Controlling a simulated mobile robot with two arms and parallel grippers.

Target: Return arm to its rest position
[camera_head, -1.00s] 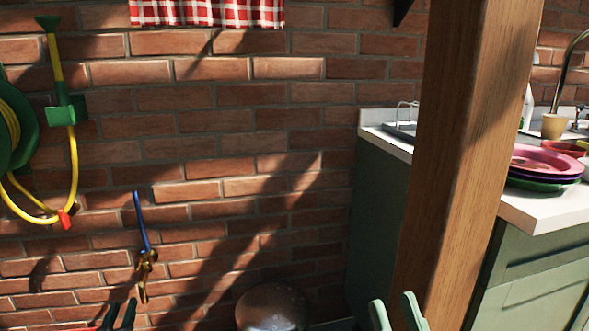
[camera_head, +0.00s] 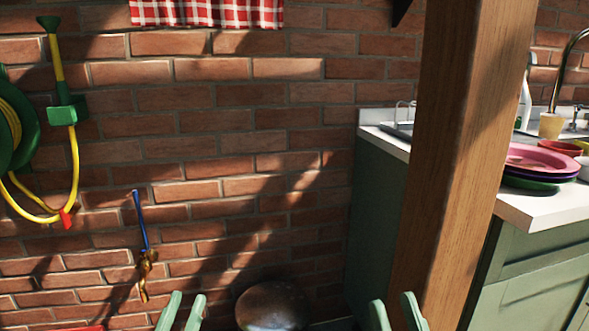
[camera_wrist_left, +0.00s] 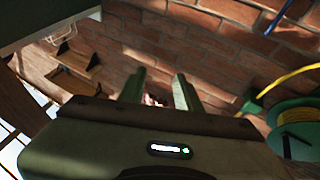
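My left gripper (camera_head: 181,312) shows at the bottom of the head view, its two pale green fingers pointing up in front of the brick wall. The fingers stand apart with nothing between them. The left wrist view also shows the left gripper (camera_wrist_left: 158,88) with its fingers spread; a small pinkish patch lies behind the gap, too unclear to name. My right gripper (camera_head: 396,312) is at the bottom edge of the head view, in front of the wooden post. Its two fingers are apart and empty. Both arms are below the picture.
A wooden post (camera_head: 462,150) stands at right, before a green cabinet with a white counter (camera_head: 545,207) and stacked plates (camera_head: 540,160). A rounded metallic thing (camera_head: 272,306) sits low between the grippers. A hose reel (camera_head: 18,125) hangs on the brick wall (camera_head: 250,130) at left.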

